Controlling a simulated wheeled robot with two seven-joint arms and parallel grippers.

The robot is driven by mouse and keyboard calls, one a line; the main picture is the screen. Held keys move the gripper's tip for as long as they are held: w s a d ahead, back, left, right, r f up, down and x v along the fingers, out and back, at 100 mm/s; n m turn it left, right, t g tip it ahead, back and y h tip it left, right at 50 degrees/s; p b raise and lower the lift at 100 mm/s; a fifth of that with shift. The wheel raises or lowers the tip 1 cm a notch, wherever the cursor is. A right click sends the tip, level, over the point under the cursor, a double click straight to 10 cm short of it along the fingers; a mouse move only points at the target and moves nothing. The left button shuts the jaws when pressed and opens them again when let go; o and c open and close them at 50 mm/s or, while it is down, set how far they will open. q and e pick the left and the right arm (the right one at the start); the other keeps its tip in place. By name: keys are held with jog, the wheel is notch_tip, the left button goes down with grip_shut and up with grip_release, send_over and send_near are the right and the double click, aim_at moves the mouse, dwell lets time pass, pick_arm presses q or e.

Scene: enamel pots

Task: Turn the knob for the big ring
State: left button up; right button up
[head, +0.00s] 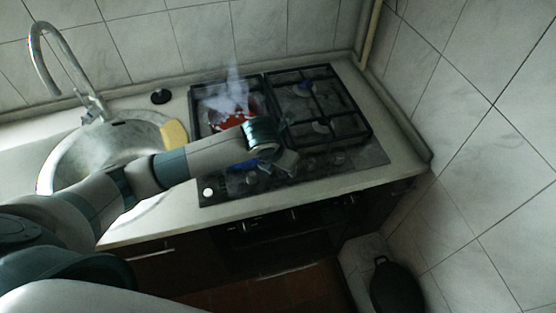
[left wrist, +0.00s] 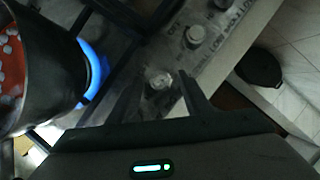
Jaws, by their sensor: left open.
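The gas hob (head: 375,153) has a row of knobs along its front panel. In the left wrist view one pale knob (left wrist: 158,79) lies between the two spread fingers of my left gripper (left wrist: 161,73), with gaps at both sides. I cannot tell how deep the fingers reach around it. A second knob (left wrist: 195,37) and a third knob (left wrist: 222,5) are farther along the panel. In the head view my left gripper (head: 286,162) is over the panel and hides part of it. My right gripper is out of view.
A steaming pot (head: 229,116) with red contents stands on the hob's left side, close beside my left gripper; a blue flame (left wrist: 95,70) burns beneath it. Black grates (head: 322,103) cover the hob. A sink (head: 100,150) with a yellow sponge (head: 174,133) is at left.

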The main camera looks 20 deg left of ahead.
pick_arm(q)
jog(key=b+v, duration=0.4)
jog(key=v, duration=1.3)
jog(key=shift+r, duration=0.2)
jog(key=shift+f, duration=0.1)
